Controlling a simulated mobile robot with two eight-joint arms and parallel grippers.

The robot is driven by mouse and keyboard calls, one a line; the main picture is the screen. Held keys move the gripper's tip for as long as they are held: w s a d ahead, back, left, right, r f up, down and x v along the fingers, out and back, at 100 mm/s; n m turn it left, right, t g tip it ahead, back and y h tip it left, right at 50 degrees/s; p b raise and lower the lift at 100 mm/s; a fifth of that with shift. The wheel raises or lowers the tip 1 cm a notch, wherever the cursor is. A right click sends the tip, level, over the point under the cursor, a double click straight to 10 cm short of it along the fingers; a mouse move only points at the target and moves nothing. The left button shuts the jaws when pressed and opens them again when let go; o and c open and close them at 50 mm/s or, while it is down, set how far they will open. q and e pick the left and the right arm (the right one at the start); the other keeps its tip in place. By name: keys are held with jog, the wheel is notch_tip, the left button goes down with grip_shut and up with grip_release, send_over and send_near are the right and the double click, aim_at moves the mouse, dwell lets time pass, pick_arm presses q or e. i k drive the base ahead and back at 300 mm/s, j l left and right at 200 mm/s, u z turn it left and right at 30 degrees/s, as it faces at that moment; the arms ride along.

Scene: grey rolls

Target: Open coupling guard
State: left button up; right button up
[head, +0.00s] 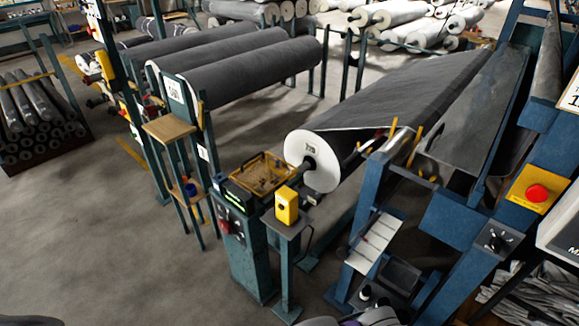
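The coupling guard seems to be the amber see-through cover with a yellow frame (262,173). It lies low and flat on top of the blue drive stand (243,245), at the end of the large grey roll (400,95), and looks closed. The roll's white end disc (312,160) and its short dark shaft face the guard. What lies under the cover is hard to make out. Neither of my grippers can be made out in the head view.
A yellow box (286,205) stands on a post just in front of the guard. A wooden shelf stand (168,130) is to the left, with grey rolls (240,70) behind. A blue frame with a red button (537,193) fills the right. Floor at left front is clear.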

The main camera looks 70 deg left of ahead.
aim_at(264, 168)
jog(key=u, duration=2.75)
jog(key=i+j+u, duration=0.1)
jog(key=i+u, duration=0.25)
jog(key=i, duration=0.4)
jog(key=i+u, duration=0.35)
jog(key=i, duration=0.35)
